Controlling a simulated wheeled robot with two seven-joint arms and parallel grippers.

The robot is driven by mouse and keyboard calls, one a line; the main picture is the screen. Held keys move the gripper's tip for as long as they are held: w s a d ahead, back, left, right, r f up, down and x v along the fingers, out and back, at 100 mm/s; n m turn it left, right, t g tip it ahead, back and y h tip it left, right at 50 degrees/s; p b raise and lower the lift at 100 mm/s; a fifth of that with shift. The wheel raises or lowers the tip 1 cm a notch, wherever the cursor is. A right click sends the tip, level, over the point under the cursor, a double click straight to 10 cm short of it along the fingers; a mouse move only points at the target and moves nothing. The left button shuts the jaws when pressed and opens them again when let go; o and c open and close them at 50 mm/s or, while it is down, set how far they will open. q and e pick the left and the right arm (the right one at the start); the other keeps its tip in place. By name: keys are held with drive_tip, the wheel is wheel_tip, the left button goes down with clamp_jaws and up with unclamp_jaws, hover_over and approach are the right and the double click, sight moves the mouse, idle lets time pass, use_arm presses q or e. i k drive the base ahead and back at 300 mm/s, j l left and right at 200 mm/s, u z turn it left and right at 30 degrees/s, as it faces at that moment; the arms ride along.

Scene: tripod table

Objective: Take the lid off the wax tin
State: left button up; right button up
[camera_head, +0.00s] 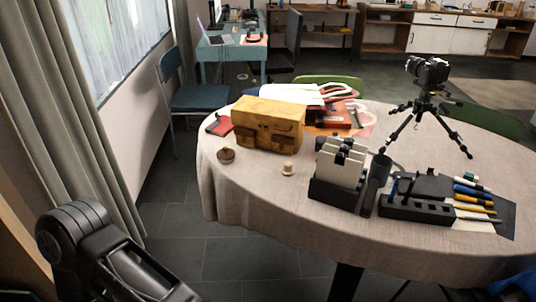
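A small round dark-brown container (226,155), which looks like the wax tin, sits near the left edge of the round table (255,195). Its top looks covered, with a small raised bump, but it is too small to tell the lid from the body. A small beige knob-like object (288,169) stands apart to its right; I cannot tell what it is. A black link of my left arm shows at the lower left, away from the table. Neither gripper shows.
A black rack with white blocks (340,165), a pen organizer (417,207) and a camera tripod (428,105) occupy the right.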

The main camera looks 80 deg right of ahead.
sight(226, 153)
drive_tip(key=z, duration=2.4)
drive_tip(key=i+j, duration=0.4)
drive_tip(key=i, duration=0.15)
drive_tip(key=i+j, duration=0.4)
drive_tip(key=i+z, duration=0.1)
drive_tip(key=z, duration=1.1)
